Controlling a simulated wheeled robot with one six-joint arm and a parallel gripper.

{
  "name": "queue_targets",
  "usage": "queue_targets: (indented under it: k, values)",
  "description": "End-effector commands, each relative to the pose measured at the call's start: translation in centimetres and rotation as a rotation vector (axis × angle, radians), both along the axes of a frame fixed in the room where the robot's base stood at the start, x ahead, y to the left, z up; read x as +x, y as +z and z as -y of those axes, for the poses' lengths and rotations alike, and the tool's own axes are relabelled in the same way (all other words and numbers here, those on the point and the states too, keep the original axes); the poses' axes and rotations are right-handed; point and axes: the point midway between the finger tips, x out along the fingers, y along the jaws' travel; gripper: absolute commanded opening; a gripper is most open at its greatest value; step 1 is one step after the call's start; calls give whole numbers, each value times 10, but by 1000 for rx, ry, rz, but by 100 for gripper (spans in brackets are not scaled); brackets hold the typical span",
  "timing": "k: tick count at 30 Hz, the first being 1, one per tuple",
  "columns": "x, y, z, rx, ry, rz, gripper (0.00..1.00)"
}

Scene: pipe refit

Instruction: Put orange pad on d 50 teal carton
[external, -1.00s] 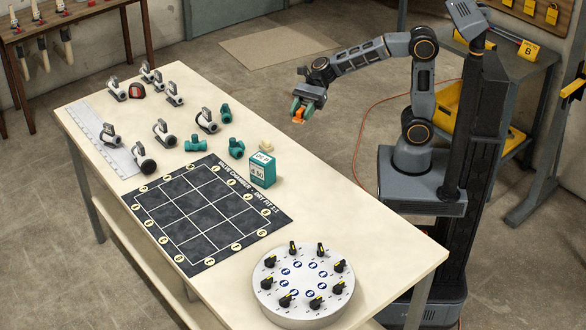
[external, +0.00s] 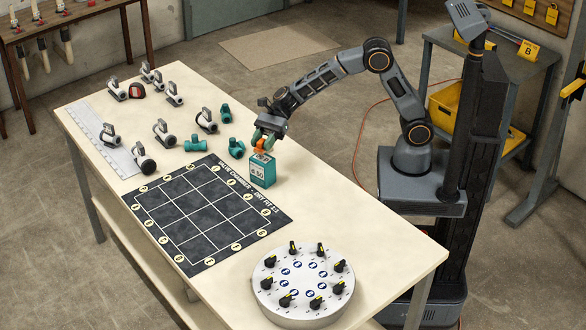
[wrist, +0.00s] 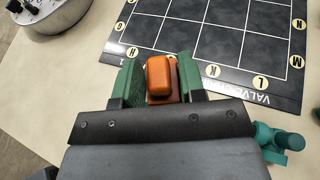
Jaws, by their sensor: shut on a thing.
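My gripper (external: 263,146) is above the carton in the external view. It is shut on the orange pad (external: 262,150), which shows just over the carton's top; I cannot tell whether they touch. In the wrist view the orange pad (wrist: 159,75) sits between the green fingers of my gripper (wrist: 158,80). The carton is hidden in the wrist view.
The black valve mat (external: 205,215) lies left of the carton. Teal fittings (external: 196,144) and several grey-white valves (external: 162,132) stand behind it. A round dial plate with black knobs (external: 303,283) is at the front. The table between carton and dial plate is clear.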

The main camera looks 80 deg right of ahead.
Motion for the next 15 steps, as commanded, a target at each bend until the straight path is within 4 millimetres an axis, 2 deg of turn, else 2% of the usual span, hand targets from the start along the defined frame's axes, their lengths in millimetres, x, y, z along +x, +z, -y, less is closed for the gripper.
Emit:
queue_targets:
  k: [3,6,15]
  values:
    - [-1,-19,0,0,0,-5,15]
    - [-1,-28,0,1,0,-2,15]
    - [-1,-29,0,0,0,-1,15]
